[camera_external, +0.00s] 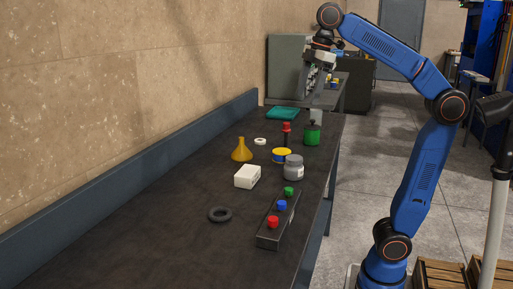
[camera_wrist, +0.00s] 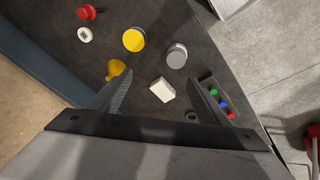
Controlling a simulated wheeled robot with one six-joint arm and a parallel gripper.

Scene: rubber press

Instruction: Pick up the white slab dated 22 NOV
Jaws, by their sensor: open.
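A white slab (camera_external: 247,176) lies on the dark bench top in the external view, beside the grey jar and the button box. It also shows in the wrist view (camera_wrist: 162,89), near the middle, between and beyond my two fingers. No date can be read on it in either view. My gripper (camera_wrist: 159,77) is open and empty, with its fingers spread on either side of the slab in the picture. In the external view my gripper hangs high above the far part of the bench, well apart from the slab.
Near the slab are a yellow funnel (camera_external: 241,151), a grey jar (camera_external: 293,169), a yellow tin (camera_external: 282,156), a black ring (camera_external: 220,214) and a button box (camera_external: 270,236). A green can (camera_external: 312,134) and a teal tray (camera_external: 283,113) stand farther back. The near bench is clear.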

